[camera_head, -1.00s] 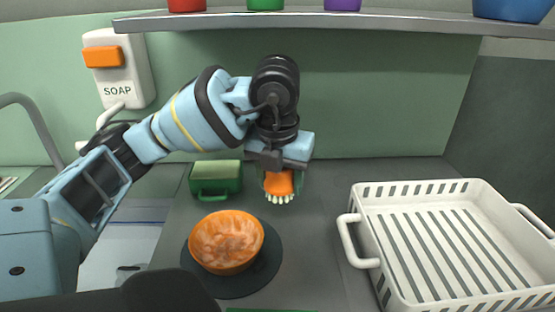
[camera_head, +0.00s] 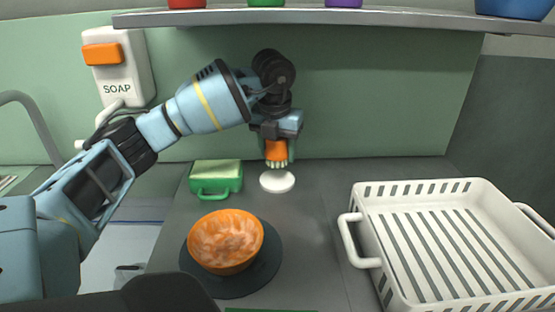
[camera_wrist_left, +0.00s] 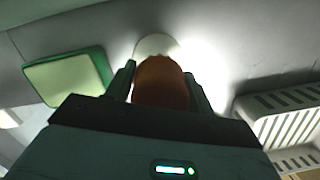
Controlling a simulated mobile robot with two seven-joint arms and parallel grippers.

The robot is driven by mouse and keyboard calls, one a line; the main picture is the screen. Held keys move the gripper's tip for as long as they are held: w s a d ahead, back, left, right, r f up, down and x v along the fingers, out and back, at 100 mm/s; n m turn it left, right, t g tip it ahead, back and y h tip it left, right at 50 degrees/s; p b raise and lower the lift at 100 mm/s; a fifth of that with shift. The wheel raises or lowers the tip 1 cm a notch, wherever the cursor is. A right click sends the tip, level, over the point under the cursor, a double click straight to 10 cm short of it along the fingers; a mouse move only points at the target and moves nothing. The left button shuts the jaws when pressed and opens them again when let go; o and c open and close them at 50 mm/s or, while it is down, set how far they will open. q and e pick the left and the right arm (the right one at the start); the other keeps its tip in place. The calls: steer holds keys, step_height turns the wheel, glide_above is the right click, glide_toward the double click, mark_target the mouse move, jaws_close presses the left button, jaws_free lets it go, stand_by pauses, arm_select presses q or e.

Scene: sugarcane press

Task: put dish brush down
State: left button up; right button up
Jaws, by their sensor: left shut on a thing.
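The dish brush (camera_head: 276,150) has an orange body with pale bristles at its lower end. My left gripper (camera_head: 277,160) is shut on it and holds it upright, bristles down, above a round white disc (camera_head: 277,181) on the counter. In the left wrist view the orange brush (camera_wrist_left: 160,82) sits between the two fingers, and the white disc (camera_wrist_left: 155,45) shows just beyond it. The brush looks apart from the disc. My right gripper is not in view.
A green sponge holder (camera_head: 216,178) stands left of the disc. An orange bowl (camera_head: 226,241) with dirty contents sits on a dark round mat (camera_head: 263,281) in front. A white dish rack (camera_head: 366,258) stands right. A shelf (camera_head: 340,20) runs above. Counter between disc and rack is clear.

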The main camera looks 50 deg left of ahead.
mark_target(277, 178)
arm_select(q)
step_height(277, 178, down, 4)
steer(key=shift+f+b, duration=0.1)
steer(key=shift+b, duration=0.3)
steer(key=shift+w+a+f, duration=0.1)
steer(key=shift+a+f, duration=0.05)
steer(key=shift+f, duration=0.25)
steer(key=shift+f, duration=0.1)
steer(key=o, duration=0.9)
steer(key=shift+o, duration=0.2)
steer(key=shift+s+d+r+p, duration=0.1)
steer(key=shift+s+r+p, duration=0.1)
steer(key=shift+r, duration=1.1)
steer(key=shift+s+d+r+p, duration=0.15)
steer(key=shift+r+p, duration=0.05)
steer(key=shift+r, duration=1.05)
steer(key=shift+s+d+r+p, duration=0.1)
steer(key=shift+s+r+p, duration=0.1)
steer(key=shift+r, duration=1.1)
